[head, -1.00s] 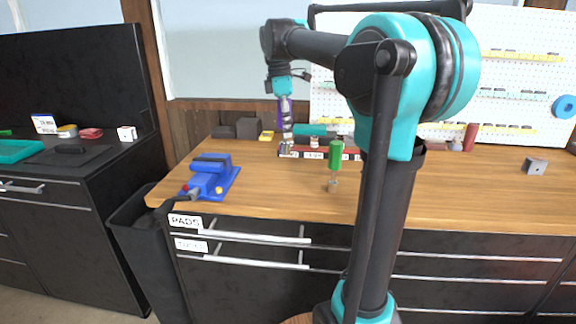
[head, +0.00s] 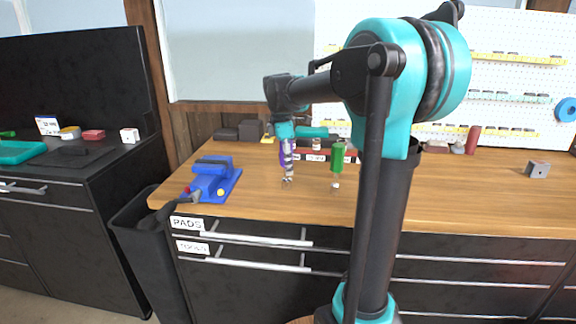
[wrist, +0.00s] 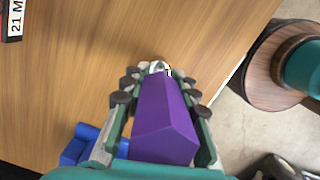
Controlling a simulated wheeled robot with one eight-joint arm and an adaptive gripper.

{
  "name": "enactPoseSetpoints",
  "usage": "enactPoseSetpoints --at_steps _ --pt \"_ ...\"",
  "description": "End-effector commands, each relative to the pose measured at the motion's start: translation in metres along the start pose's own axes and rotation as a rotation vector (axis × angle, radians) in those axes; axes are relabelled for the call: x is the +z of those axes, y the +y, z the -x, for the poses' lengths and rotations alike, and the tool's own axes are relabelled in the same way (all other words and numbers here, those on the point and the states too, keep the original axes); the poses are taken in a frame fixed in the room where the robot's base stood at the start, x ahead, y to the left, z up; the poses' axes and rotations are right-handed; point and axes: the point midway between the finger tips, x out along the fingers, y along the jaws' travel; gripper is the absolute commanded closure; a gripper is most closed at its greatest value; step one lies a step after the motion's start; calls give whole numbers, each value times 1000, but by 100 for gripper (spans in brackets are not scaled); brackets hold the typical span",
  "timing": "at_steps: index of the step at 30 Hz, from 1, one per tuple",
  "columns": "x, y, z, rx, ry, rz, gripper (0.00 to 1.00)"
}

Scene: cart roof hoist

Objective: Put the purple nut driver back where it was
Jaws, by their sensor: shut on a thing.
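My gripper (head: 287,182) is above the wooden bench top, between the blue vise and the green-handled driver. It is shut on the purple nut driver (wrist: 166,116), whose purple handle fills the space between the fingers in the wrist view. In the head view the purple handle (head: 287,152) shows only as a thin strip. The tool's metal end (wrist: 160,68) shows just past the fingertips. A red and black rack with white labels (head: 313,156) lies on the bench behind the gripper. A green-handled driver (head: 338,157) stands upright right of the gripper.
The blue vise (head: 211,180) sits at the bench's left end and also shows in the wrist view (wrist: 80,146). Dark boxes (head: 250,130) stand at the back. A grey block (head: 537,170) lies far right. The bench top (head: 450,185) right of my arm is mostly clear.

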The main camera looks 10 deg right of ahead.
Motion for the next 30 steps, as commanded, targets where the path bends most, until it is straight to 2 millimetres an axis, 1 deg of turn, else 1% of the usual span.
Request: enactPoseSetpoints --at_steps 6,7,11,12,20,23,26,30 --pt "0 0 -3 0 0 0 100" --pt "0 0 -3 0 0 0 68" --pt "0 0 -3 0 0 0 52" --pt "0 0 -3 0 0 0 50" --pt "0 0 -2 0 0 0 50" --pt "0 0 3 0 0 0 50" --pt "0 0 15 0 0 1 50" --pt "0 0 42 0 0 1 50"
